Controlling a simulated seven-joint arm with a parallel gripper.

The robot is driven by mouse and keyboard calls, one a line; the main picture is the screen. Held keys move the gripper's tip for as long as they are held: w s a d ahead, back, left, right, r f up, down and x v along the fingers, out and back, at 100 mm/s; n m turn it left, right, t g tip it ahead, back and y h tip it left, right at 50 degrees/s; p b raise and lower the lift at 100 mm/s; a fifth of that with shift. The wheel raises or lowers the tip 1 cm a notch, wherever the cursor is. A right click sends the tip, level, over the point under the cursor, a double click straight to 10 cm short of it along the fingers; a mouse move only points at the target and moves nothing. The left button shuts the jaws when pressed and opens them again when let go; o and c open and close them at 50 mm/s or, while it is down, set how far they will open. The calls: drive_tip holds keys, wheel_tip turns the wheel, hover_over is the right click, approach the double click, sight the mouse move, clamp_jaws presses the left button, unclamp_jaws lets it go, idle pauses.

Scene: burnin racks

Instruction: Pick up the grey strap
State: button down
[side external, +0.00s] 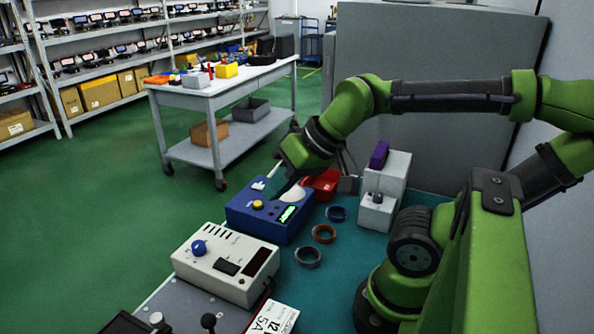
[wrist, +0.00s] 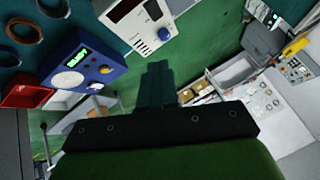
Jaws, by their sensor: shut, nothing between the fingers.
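The grey strap (side external: 308,257) is a ring lying on the teal mat, the nearest of three rings in the side view. In the wrist view it shows partly at the top left edge (wrist: 53,8). A brown ring (side external: 323,234) and a blue ring (side external: 337,214) lie in a row beyond it. My gripper (side external: 283,190) is over the blue box, up and to the left of the strap and apart from it. In the wrist view its fingers (wrist: 157,82) are together with nothing between them.
The blue box (side external: 256,223) with a green display and the white box (side external: 226,262) with a blue knob stand left of the rings. A red bin (side external: 322,184) and pale blocks (side external: 378,212) stand behind. The mat (side external: 342,277) right of the strap is clear.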

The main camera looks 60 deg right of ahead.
drive_tip(key=c, duration=1.2)
unclamp_jaws()
drive_tip(key=shift+o, duration=0.2)
drive_tip(key=n+g+h, duration=0.2)
drive_tip(key=n+g, duration=0.5)
hover_over(310, 252)
wheel_tip(310, 252, down, 8)
drive_tip(key=r, duration=0.1)
wheel_tip(310, 252, down, 11)
drive_tip(key=shift+s, duration=0.15)
drive_tip(key=shift+w+f, duration=0.2)
drive_tip(key=shift+f, duration=2.9)
